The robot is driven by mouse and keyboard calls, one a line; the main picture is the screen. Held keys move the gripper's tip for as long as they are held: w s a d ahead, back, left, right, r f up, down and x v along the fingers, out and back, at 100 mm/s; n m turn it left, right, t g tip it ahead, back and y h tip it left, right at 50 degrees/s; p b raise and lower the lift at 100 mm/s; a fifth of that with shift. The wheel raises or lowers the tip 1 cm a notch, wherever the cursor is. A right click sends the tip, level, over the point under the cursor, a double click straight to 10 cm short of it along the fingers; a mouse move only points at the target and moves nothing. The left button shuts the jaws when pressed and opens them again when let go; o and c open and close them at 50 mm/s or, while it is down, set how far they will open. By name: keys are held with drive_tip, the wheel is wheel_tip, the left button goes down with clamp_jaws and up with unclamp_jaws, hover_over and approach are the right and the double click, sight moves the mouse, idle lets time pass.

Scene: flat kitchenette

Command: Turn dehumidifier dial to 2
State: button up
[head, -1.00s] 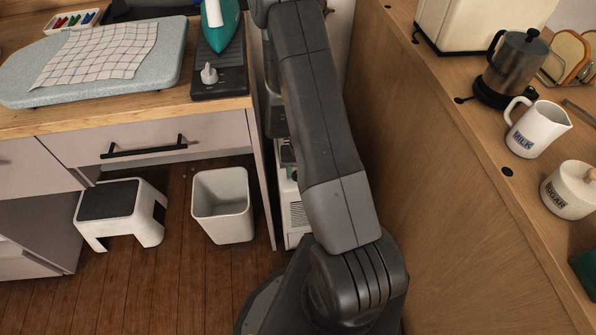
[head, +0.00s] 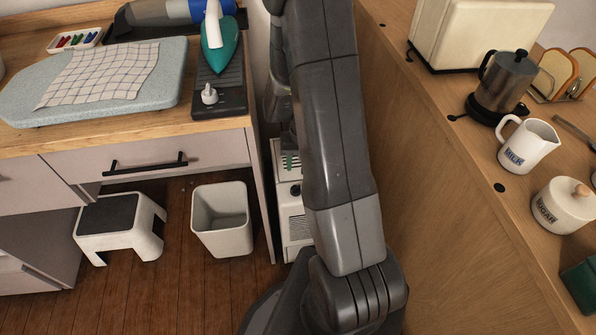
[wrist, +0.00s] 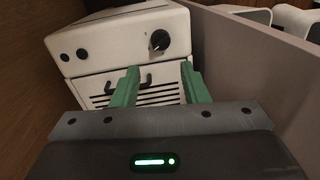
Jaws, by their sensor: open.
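The dehumidifier (head: 297,227) is a white box on the floor between the drawer unit and the wooden counter, partly hidden by my arm. In the wrist view, its front (wrist: 95,50) carries a black round dial (wrist: 158,41) with a pale mark; no numbers are readable. Two small dark round spots sit left of the dial, and a vented panel is below. My gripper (wrist: 160,70) is open and empty, its green fingers apart. The dial shows in the gap above the fingertips, seemingly untouched. In the head view, my gripper is mostly hidden behind my arm.
A drawer unit panel (wrist: 235,65) stands close on the right in the wrist view. The wooden counter side (head: 440,220) bounds the right.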

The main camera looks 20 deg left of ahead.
sight(296, 188)
wheel_tip(296, 188, up, 2)
drive_tip(key=shift+r, duration=0.1)
idle(0.4)
drive_tip(key=f, duration=0.4)
drive_tip(key=f+b, duration=0.1)
drive_tip(key=f, duration=0.4)
drive_tip(key=a+f+b, duration=0.1)
drive_tip(key=f, duration=0.4)
drive_tip(key=shift+s, duration=0.2)
